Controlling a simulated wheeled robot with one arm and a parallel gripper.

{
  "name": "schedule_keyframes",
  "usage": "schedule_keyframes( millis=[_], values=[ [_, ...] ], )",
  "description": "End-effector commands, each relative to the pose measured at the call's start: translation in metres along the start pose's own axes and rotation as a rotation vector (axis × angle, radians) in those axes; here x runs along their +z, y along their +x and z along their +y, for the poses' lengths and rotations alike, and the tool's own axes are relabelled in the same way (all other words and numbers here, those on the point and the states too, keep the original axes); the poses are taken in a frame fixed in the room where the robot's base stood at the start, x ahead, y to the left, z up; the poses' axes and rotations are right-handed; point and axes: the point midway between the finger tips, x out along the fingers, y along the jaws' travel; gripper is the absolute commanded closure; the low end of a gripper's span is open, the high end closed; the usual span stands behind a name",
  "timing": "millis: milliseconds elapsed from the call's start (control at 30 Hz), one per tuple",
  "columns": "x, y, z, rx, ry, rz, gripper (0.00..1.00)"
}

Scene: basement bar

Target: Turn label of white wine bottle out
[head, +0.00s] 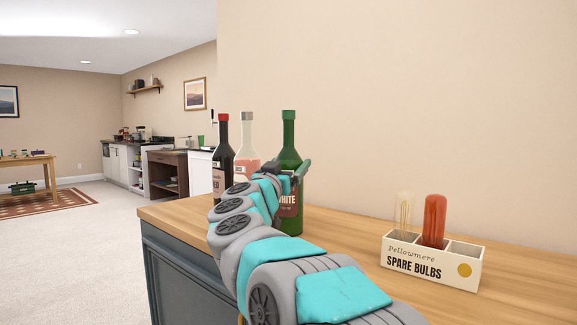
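The white wine bottle (290,134) is green glass with a green cap and stands upright on the wooden counter.
Left of the green bottle stand a clear bottle (246,135) with a pinkish label and a dark bottle (222,150) with a red cap. A spare bulbs box (431,264) holding two bulbs stands at right on the counter (352,236). The counter between is clear.

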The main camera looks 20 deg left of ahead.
Motion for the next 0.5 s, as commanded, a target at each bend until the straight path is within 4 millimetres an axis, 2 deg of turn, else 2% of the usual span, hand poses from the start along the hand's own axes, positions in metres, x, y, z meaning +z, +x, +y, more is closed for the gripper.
schedule_keyframes(
  millis=[33,300,500],
  values=[
    [0.0001,0.0,0.0,0.0,0.0,0.0,0.33],
    [0.0003,0.0,0.0001,0.0,-0.001,-0.001,0.62],
    [-0.0007,0.0008,-0.0016,0.055,-0.015,0.002,0.62]
  ],
)
